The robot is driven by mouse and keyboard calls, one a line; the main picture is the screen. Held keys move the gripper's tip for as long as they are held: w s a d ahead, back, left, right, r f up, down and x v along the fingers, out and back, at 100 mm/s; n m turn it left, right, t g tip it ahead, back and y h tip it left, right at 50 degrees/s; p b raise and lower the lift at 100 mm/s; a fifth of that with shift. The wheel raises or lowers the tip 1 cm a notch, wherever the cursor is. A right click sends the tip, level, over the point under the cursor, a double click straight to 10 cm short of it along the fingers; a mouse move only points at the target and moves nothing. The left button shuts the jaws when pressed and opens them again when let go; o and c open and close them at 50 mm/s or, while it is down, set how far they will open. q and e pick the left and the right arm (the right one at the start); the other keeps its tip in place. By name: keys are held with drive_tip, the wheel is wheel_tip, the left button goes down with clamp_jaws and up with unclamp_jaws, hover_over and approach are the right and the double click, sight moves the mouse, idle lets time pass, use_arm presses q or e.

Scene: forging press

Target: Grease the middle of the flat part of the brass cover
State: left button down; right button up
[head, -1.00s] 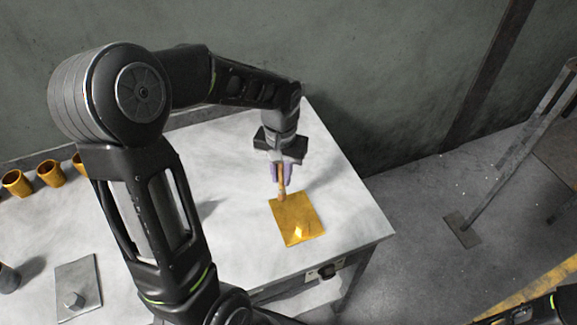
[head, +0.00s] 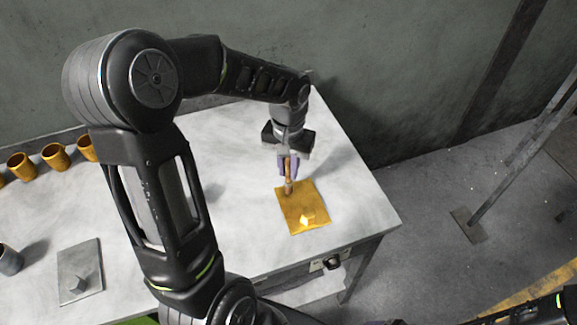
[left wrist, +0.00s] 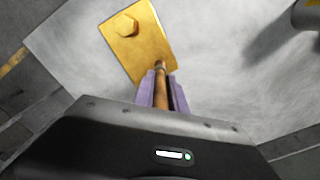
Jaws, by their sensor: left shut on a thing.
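The brass cover (head: 303,198) is a flat golden plate with a faceted knob (head: 308,217) towards its near end. It lies on the light table, and it also shows in the left wrist view (left wrist: 150,50). My left gripper (head: 287,168) points down over the cover's far edge, its purple fingers shut on a brush with a brown handle (left wrist: 161,88). The brush tip is at the far end of the flat part, away from the knob. I cannot tell whether it touches the brass. A purple sliver at the bottom edge may be my right gripper (head: 388,322).
A grey plate (head: 80,265) with a knob lies at the table's left front, beside a grey cup (head: 10,260). Several brass cups (head: 55,156) line the back left. The table (head: 240,235) is clear around the cover. A metal post (head: 510,165) stands at the right.

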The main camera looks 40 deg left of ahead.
use_arm(q)
drive_tip(key=shift+f+b, duration=0.35)
drive_tip(key=shift+f, duration=0.05)
idle(0.7)
drive_tip(key=shift+s+d, duration=0.1)
drive_tip(key=shift+s+d+r, duration=0.1)
drive_tip(key=shift+s+d, duration=0.1)
drive_tip(key=shift+d, duration=0.05)
drive_tip(key=shift+a, duration=0.1)
idle(0.4)
drive_tip(key=shift+w+a, duration=0.55)
drive_tip(key=shift+a, duration=0.1)
drive_tip(key=shift+d, duration=0.1)
drive_tip(key=shift+s+d, duration=0.55)
drive_tip(key=shift+d, duration=0.15)
drive_tip(key=shift+f, duration=0.2)
